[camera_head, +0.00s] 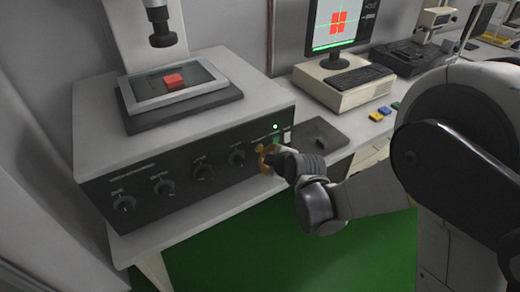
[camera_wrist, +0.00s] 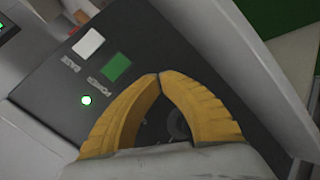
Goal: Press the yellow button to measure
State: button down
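Small yellow (camera_head: 376,116) and blue (camera_head: 384,110) blocks or buttons lie on the table in front of the computer in the head view; I cannot tell which they are. My gripper (camera_head: 264,152) has yellow fingers and is at the right end of the machine's front panel. In the wrist view its fingertips (camera_wrist: 160,76) meet, with nothing visible between them. They are just beside a green button (camera_wrist: 117,67) marked POWER; I cannot tell if they touch the panel. A white button (camera_wrist: 88,42) and a lit green lamp (camera_wrist: 86,100) are nearby.
The measuring machine (camera_head: 235,100) carries a red block (camera_head: 174,81) on its stage under a lens (camera_head: 162,35). A keyboard (camera_head: 359,77) and a dark pad (camera_head: 318,138) are on the right-hand table.

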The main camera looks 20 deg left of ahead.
jog(key=shift+w+a, duration=0.2)
jog(key=shift+a, duration=0.1)
jog(key=shift+w+a, duration=0.25)
dwell(0.7)
dwell(0.3)
jog(key=shift+s+d+b, duration=0.3)
jog(key=shift+s+d, duration=0.25)
jog(key=shift+d, duration=0.05)
jog(key=s+d, duration=0.3)
jog(key=shift+s+d+b, duration=0.1)
jog(key=shift+d+b, duration=0.25)
jog(key=shift+d, duration=0.05)
dwell(0.7)
